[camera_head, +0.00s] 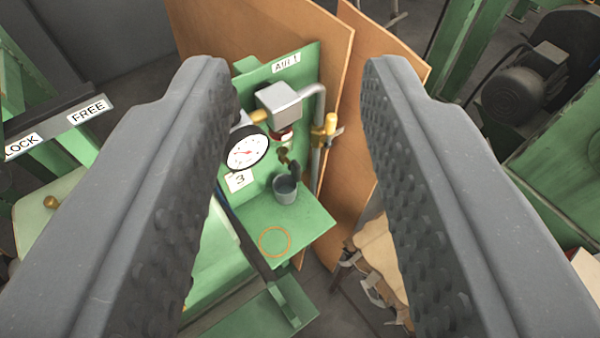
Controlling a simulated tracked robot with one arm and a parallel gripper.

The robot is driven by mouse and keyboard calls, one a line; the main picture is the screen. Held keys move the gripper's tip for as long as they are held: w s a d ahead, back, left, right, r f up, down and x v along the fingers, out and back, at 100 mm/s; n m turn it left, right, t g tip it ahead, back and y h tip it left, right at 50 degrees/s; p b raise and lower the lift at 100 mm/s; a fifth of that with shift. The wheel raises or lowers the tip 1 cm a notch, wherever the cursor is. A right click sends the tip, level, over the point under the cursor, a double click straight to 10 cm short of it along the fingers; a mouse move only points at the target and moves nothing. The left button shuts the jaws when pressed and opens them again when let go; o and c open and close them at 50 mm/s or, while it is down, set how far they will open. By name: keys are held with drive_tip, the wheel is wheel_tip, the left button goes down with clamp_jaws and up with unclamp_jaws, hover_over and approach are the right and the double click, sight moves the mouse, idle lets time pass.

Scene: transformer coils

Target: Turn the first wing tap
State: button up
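My gripper (298,85) is open and empty, with its two dark grey, studded fingers wide apart on either side of the picture. A brass fitting with a small handle (328,127) sits on the grey pipe at the panel's right side. A small dark tap (288,158) sticks out above a grey cup (285,189). I cannot tell which of these is the first wing tap. Neither is touched by the fingers.
A white-faced dial gauge (246,152), partly behind the left finger, and a grey box (279,103) are on the panel. A green shelf (300,226) juts out below. Brown boards (352,170) stand behind. A dark motor (522,88) is at right, a "FREE" label (87,112) at left.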

idle(0.3)
drive_tip(key=w+d+f+m+g+y+p, duration=0.1)
drive_tip(key=w+f+m+g, duration=0.1)
drive_tip(key=w+f, duration=0.35)
drive_tip(key=w+d+f+m+g+y+p, duration=0.1)
drive_tip(key=w+f+m+g+y, duration=0.1)
drive_tip(key=f, duration=0.7)
drive_tip(key=m+t+y+p, duration=0.3)
drive_tip(key=m+y+p, duration=0.6)
drive_tip(key=m, duration=1.6)
approach(300, 171)
drive_tip(key=shift+h, duration=0.7)
drive_tip(key=x, duration=0.9)
drive_tip(key=shift+a+r+p, duration=0.3)
drive_tip(key=shift+a+p, duration=0.05)
drive_tip(key=shift+a, duration=0.05)
clamp_jaws()
